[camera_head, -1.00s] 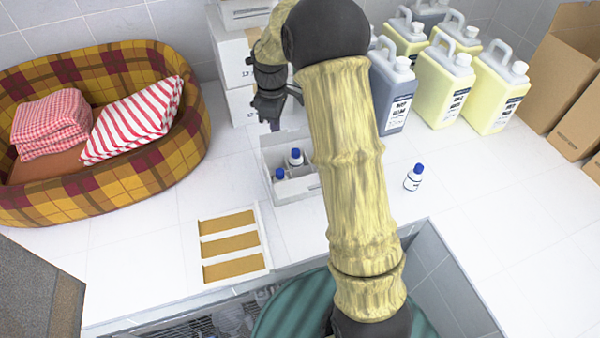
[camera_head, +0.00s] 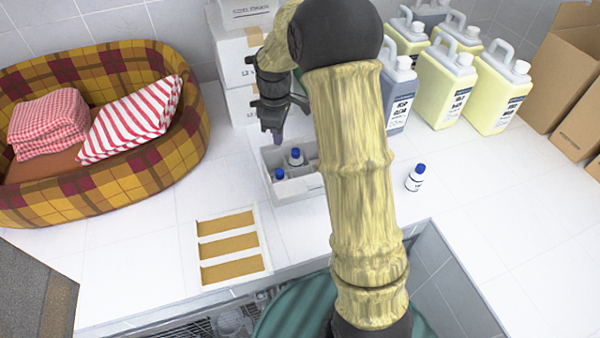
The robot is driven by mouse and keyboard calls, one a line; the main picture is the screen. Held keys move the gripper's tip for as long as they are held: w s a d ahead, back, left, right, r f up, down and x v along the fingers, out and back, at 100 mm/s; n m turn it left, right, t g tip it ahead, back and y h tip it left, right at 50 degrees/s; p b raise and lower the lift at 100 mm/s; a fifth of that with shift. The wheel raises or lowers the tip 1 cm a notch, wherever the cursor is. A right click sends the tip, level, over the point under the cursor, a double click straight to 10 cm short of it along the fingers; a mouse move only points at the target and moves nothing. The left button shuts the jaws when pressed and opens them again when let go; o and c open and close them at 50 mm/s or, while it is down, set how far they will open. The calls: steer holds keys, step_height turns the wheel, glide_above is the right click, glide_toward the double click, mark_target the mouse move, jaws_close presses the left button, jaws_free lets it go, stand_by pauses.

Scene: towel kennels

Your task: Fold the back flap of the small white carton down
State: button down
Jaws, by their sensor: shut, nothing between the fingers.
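The small white carton (camera_head: 294,189) stands open on the white counter, partly hidden on its right by my arm. Two small bottles with blue caps (camera_head: 296,157) show in its compartments. My gripper (camera_head: 276,138) is shut and empty, pointing down at the carton's back edge, near its back left corner. The back flap is hard to make out behind my gripper; I cannot tell whether the fingers touch it.
One blue-capped bottle (camera_head: 415,177) stands right of my arm. A tray with brown strips (camera_head: 265,238) lies front left. A plaid pet bed (camera_head: 180,165) fills the left. White boxes (camera_head: 238,70), jugs (camera_head: 446,85) and brown cartons (camera_head: 565,80) stand behind.

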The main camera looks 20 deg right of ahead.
steer(key=shift+f+b, duration=0.6)
steer(key=shift+f, duration=0.5)
steer(key=shift+r, duration=0.1)
step_height(320, 180, up, 8)
steer(key=p, duration=0.7)
steer(key=shift+w+a, duration=0.1)
